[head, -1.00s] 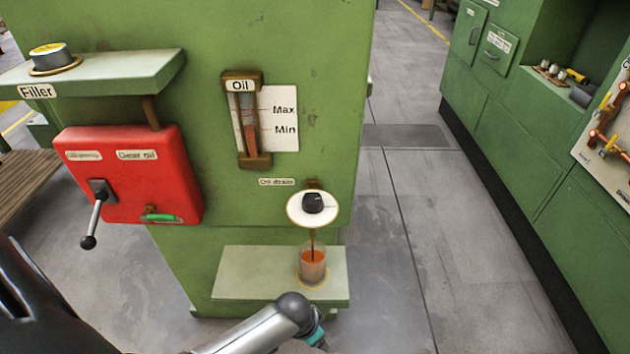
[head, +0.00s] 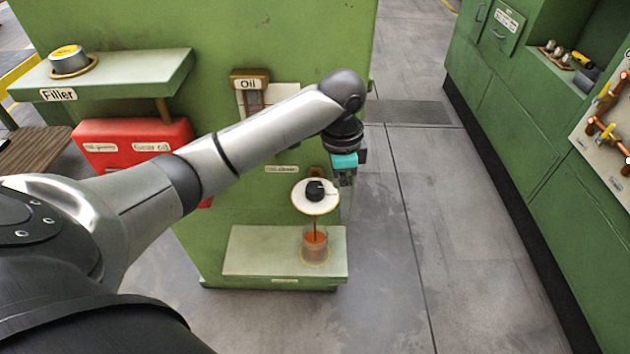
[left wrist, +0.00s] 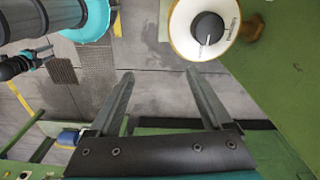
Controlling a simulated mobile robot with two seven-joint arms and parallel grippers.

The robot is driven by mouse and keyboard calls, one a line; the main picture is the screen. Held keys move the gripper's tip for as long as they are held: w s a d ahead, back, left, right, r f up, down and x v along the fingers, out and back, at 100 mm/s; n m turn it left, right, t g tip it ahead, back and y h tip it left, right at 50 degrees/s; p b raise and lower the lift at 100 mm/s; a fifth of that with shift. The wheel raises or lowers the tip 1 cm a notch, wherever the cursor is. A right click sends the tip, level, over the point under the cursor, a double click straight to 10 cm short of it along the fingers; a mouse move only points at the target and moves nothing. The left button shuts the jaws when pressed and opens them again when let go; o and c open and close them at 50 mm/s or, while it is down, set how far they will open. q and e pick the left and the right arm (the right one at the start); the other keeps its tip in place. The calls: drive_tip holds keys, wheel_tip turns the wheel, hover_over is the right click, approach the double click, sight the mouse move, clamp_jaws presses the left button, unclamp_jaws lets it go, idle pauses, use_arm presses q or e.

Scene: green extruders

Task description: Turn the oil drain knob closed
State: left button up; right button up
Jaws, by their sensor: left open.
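The oil drain knob (head: 315,190) is a black knob on a round white dial (head: 302,203), low on the green machine. Brown oil runs down beneath it into a glass (head: 314,244). In the left wrist view the knob (left wrist: 208,28) shows a white mark, and the dial carries lettering too small to read. My left gripper (head: 346,205) is just right of the dial in the head view, apart from the knob. In the left wrist view its two fingers (left wrist: 159,73) are spread and empty, with the knob beyond and to the right. My right gripper cannot be made out.
The glass stands on a pale green shelf (head: 245,260). Grey floor (head: 400,220) is clear at right.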

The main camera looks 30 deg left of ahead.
use_arm(q)
approach(314, 187)
drive_tip(key=shift+n+g, duration=0.4)
drive_tip(key=f+b, duration=0.1)
drive_tip(key=f, duration=0.2)
drive_tip(key=f+b, duration=0.1)
drive_tip(key=f, duration=0.2)
drive_tip(key=f+b, duration=0.1)
drive_tip(key=f, duration=0.2)
drive_tip(key=shift+w+d, duration=0.15)
drive_tip(key=shift+d, duration=0.1)
use_arm(e)
drive_tip(key=f, duration=0.2)
drive_tip(key=shift+w+d+f, duration=0.3)
drive_tip(key=shift+d+f, duration=0.05)
drive_tip(key=shift+f, duration=0.05)
use_arm(q)
clamp_jaws()
